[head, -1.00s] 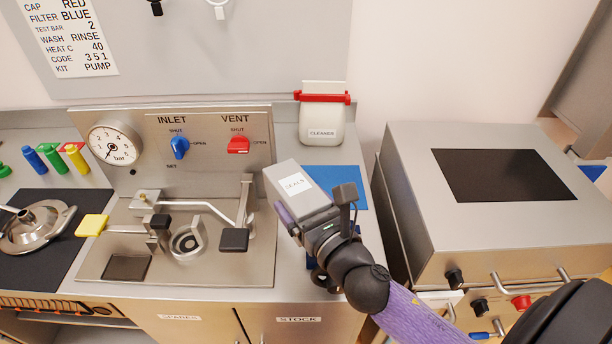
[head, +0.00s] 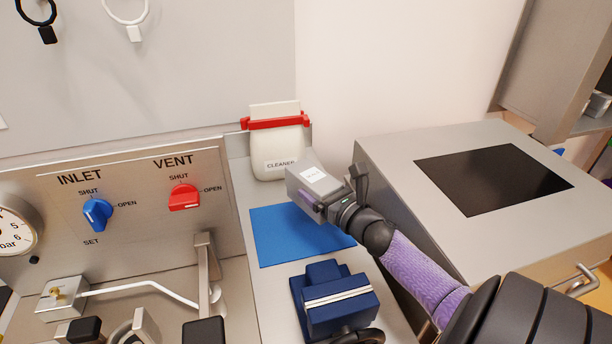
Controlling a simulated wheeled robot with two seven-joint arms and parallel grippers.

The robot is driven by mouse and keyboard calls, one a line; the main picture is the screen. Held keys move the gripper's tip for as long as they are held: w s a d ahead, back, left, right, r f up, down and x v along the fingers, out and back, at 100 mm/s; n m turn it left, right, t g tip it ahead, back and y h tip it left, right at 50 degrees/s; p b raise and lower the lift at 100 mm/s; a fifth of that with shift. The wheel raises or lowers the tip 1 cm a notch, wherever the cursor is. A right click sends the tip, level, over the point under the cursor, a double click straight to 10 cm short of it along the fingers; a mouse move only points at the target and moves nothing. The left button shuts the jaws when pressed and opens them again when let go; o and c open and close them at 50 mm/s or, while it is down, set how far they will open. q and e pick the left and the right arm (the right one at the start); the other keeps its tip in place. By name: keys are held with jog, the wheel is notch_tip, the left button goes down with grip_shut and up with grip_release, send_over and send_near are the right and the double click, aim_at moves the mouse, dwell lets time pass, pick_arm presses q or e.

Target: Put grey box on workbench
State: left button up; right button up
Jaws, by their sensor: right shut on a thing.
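The grey box (head: 311,178) with a white label is in my right gripper (head: 331,207), which is shut on it. The box is tilted and held above the blue mat (head: 272,232) on the workbench (head: 271,319), close to the cleaner bag. Its underside is partly hidden, and a gap to the mat seems to remain. My left gripper does not show.
A white cleaner bag (head: 278,152) with a red clip stands behind the mat. A blue block with a pale strip (head: 337,301) is in front. The valve panel (head: 140,205) is on the left, a steel cabinet (head: 395,165) on the right. The mat's left part is clear.

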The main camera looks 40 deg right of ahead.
notch_tip(320, 180, down, 6)
jog(key=b, duration=0.4)
jog(key=shift+f, duration=0.25)
jog(key=shift+r, duration=0.25)
jog(key=o, duration=1.2)
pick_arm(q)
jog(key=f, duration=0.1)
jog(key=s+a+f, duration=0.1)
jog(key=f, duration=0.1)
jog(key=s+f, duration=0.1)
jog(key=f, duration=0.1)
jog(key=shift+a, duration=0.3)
pick_arm(e)
jog(key=shift+s+a+p, duration=0.1)
jog(key=shift+s+p, duration=0.25)
jog(key=shift+p, duration=0.05)
jog(key=s, duration=0.2)
jog(key=s+p, duration=0.1)
jog(key=s, duration=0.3)
jog(key=shift+s+a, duration=0.2)
jog(key=shift+a, duration=0.15)
jog(key=shift+s, duration=0.2)
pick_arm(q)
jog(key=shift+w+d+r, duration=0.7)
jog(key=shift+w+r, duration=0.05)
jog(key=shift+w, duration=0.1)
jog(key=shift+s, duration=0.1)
